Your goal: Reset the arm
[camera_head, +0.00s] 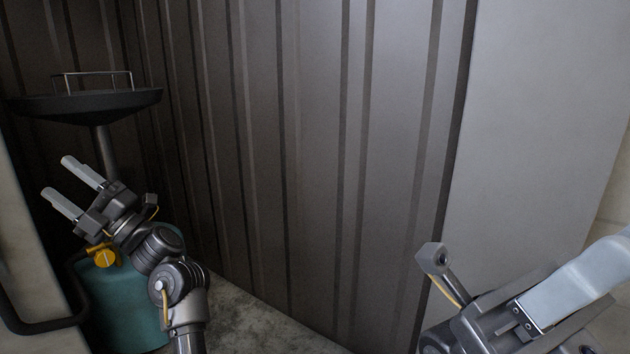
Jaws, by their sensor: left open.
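My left gripper (58,176) is at the left, its two pale fingers spread apart with nothing between them. It points up and to the left, and its dark wrist and arm run down to the bottom edge. Part of my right gripper (580,284) shows large and close at the lower right. One pale finger is clear, but it runs to the right edge, so I cannot tell whether the jaws are open or shut.
A teal tank (122,300) with a yellow valve (105,258) stands behind and below my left gripper. A dark round tray on a post (85,105) stands behind it. A ribbed metal wall (310,150) fills the middle. Grey floor (250,320) shows below.

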